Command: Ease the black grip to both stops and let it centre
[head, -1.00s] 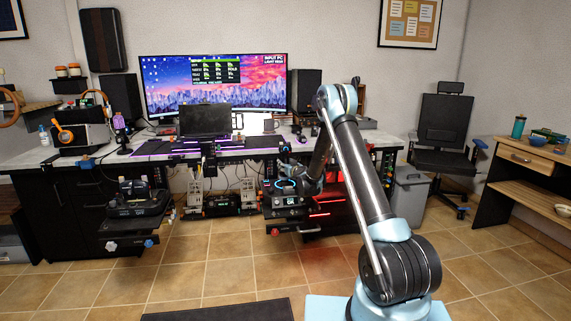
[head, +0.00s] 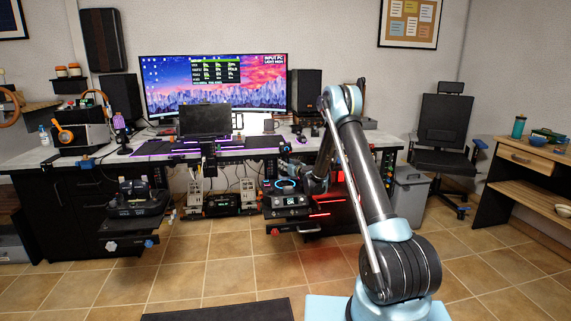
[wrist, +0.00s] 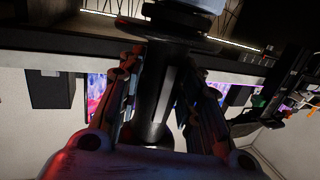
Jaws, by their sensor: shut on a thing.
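The black grip (wrist: 153,105) is a dark upright cylinder in the middle of the wrist view, joined to a round dark collar (wrist: 172,28) at the top of that picture. My gripper (wrist: 160,65) has one finger on each side of the grip and is shut on it. In the head view my gripper (head: 308,184) is low in front of the desk's right part, above a black control unit (head: 287,202). The grip is hidden or too small to make out there.
The desk (head: 60,158) carries a wide monitor (head: 215,85), a dark screen (head: 205,120) and speakers. A grey bin (head: 409,195) and a black office chair (head: 443,140) stand to the right. The tiled floor in front is open, with a dark mat (head: 220,311).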

